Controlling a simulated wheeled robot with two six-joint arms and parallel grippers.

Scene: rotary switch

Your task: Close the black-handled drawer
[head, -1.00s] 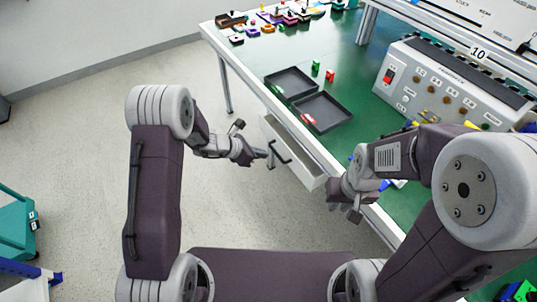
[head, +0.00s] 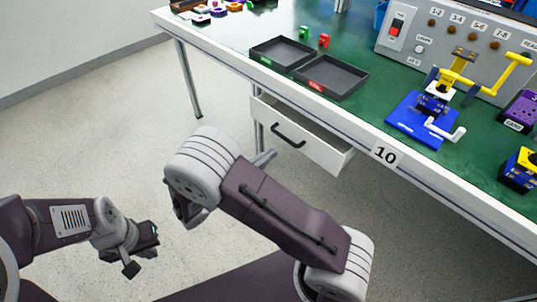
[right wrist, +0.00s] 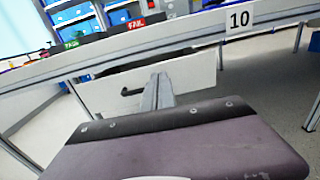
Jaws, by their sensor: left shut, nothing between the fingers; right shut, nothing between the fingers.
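The drawer (head: 318,154) hangs under the green-topped workbench. It has a white front with a black bar handle (head: 288,136), and it stands partly open, with its inside showing behind the front. In the right wrist view the drawer front (right wrist: 195,78) and its handle (right wrist: 132,92) also show. My right gripper (head: 265,158) is shut and empty, close to the drawer front. My right arm hides most of it in the head view. In the right wrist view its fingers (right wrist: 158,92) overlap the front beside the handle; contact cannot be told. My left gripper (head: 145,247) is shut and empty, over the floor, away from the drawer.
Two dark trays (head: 330,77) lie on the bench above the drawer. A grey control panel (head: 440,45) and a blue-based clamp fixture (head: 420,118) stand to the right. A "10" label (head: 385,154) marks the bench edge. The floor at left is clear.

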